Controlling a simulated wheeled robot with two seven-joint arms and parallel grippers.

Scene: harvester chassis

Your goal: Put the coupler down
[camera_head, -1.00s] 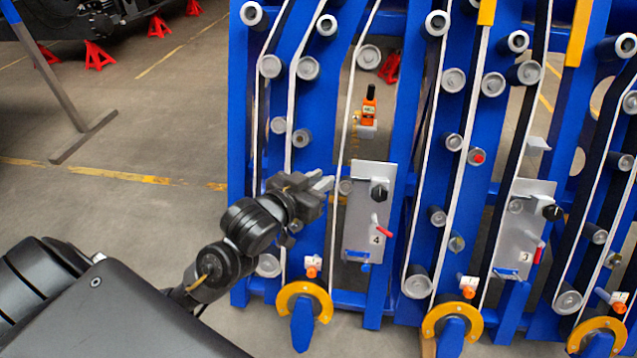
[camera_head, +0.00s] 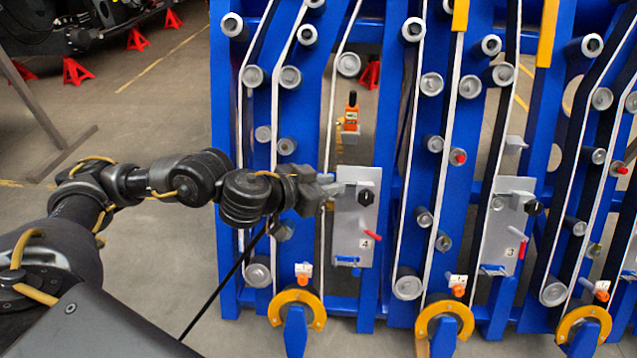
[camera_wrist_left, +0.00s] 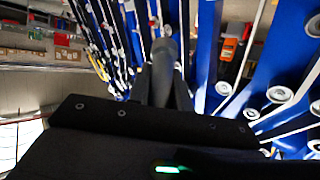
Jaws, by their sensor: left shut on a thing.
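My left gripper (camera_head: 333,190) is at the left edge of the grey plate marked 4 (camera_head: 352,222), with its fingertips overlapping the plate in the picture. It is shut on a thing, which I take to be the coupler. The gripper mostly hides that thing in the head view. In the left wrist view a dark grey, rounded piece (camera_wrist_left: 163,75) stands up ahead of the gripper body; I cannot tell where finger ends and coupler begins. Whether it touches the plate is unclear. My right gripper is not in view.
The plate bears a black knob (camera_head: 366,196) and a red lever (camera_head: 372,236). Blue upright frames with rollers and pale belts surround it. An orange tool (camera_head: 351,113) sits above the plate. A second plate, marked 3 (camera_head: 506,225), is to the right. Red stands (camera_head: 75,70) are far left.

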